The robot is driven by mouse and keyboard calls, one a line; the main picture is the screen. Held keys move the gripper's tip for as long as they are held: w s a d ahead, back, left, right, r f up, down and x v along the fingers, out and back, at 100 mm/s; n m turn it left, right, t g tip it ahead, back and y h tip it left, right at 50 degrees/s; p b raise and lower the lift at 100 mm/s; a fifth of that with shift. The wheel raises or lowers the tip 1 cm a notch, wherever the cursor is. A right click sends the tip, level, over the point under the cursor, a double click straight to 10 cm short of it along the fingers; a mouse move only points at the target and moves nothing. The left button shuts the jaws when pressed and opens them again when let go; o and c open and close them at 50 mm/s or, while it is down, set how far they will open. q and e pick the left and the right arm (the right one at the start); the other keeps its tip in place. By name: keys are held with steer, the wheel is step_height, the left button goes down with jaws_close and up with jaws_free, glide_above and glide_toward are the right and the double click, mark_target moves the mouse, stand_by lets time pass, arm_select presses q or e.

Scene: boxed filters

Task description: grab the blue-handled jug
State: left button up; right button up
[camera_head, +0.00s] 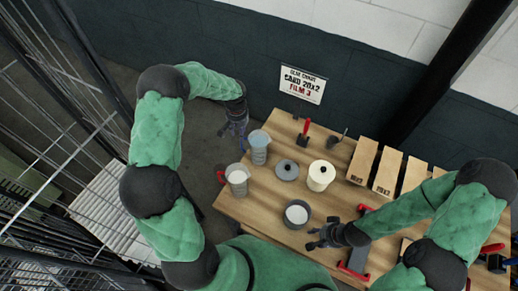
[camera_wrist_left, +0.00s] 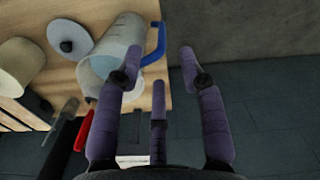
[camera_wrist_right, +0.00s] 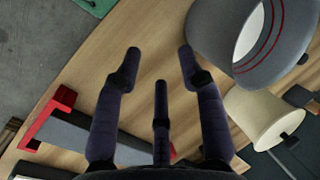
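The blue-handled jug (camera_head: 259,148) is clear-walled and stands at the table's far left edge in the head view. In the left wrist view the jug (camera_wrist_left: 112,55) shows its blue handle (camera_wrist_left: 156,44) facing my left gripper. My left gripper (camera_head: 233,130) is open, just left of the jug, beyond the table edge. In the left wrist view its spread fingers (camera_wrist_left: 160,65) are empty, and the handle appears in the gap between the tips; I cannot tell whether they touch. My right gripper (camera_head: 316,238) is open and empty near the grey pot, also in its wrist view (camera_wrist_right: 158,65).
A red-handled jug (camera_head: 238,180) stands close in front. A grey lid (camera_head: 287,170), cream canister (camera_head: 320,176), grey pot (camera_head: 297,214), red-handled tool (camera_head: 304,134) and several boxes (camera_head: 388,173) crowd the table. A red-ended holder (camera_head: 354,263) is near my right gripper.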

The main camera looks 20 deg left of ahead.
arm_select(q)
steer(key=b, duration=0.2)
glide_above(242, 149)
step_height(242, 149, down, 5)
arm_select(e)
step_height(242, 149, down, 3)
steer(key=shift+s+r, duration=0.1)
steer(key=shift+r, duration=0.1)
arm_select(q)
steer(key=shift+w+a+f+b, duration=0.15)
steer(key=shift+f+b, duration=0.5)
steer(key=shift+f, duration=0.85)
steer(key=shift+w+a+f+b, duration=0.15)
steer(key=shift+f+b, duration=0.5)
steer(key=shift+f, duration=0.8)
arm_select(e)
steer(key=shift+f, duration=1.1)
arm_select(q)
steer(key=shift+d, duration=0.1)
steer(key=shift+s+r, duration=0.1)
jaws_close()
